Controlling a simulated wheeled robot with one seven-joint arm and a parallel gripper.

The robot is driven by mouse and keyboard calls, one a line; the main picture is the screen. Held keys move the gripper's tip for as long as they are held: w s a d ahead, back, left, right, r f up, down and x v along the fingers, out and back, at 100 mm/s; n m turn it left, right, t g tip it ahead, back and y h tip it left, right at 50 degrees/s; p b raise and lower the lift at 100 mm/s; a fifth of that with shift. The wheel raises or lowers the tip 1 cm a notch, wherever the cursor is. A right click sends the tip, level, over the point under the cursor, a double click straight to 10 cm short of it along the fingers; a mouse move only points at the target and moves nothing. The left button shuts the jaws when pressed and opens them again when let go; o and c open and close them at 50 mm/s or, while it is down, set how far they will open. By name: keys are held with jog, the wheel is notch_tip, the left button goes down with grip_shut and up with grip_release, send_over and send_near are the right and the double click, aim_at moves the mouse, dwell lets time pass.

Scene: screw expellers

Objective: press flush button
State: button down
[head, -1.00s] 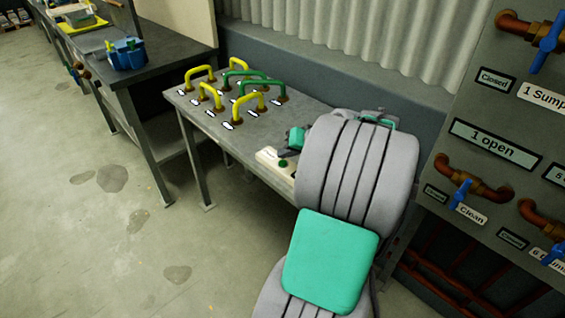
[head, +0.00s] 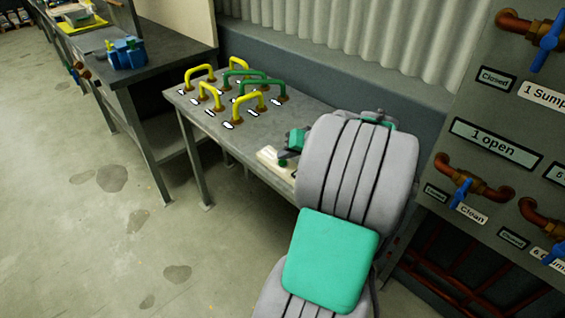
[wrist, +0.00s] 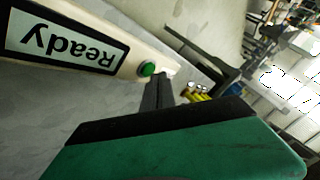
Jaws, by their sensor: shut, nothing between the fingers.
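A green round button (wrist: 148,69) sits on a pale panel (wrist: 140,50) beside a "Ready" label (wrist: 66,42) in the wrist view. In the head view the button (head: 283,163) is a small green dot on the pale panel (head: 267,154) at the bench's near end. My gripper (wrist: 163,76) is shut and empty. Its dark fingertips appear right beside the button in the wrist view. In the head view my gripper (head: 287,155) is just above the button; whether it touches it I cannot tell. My arm hides part of the panel.
Yellow and green handles (head: 236,90) stand on the same bench (head: 215,137). A board with pipes and blue valves (head: 470,110) rises at right. A second bench (head: 160,50) with a blue object (head: 126,54) stands at left. The floor at left is open.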

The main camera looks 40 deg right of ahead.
aim_at(286, 163)
jog(key=shift+f, duration=0.55)
dwell(0.8)
jog(key=shift+r+p, duration=0.6)
jog(key=shift+r, duration=0.3)
notch_tip(286, 163, up, 5)
jog(key=p, duration=0.4)
jog(key=shift+r, duration=0.1)
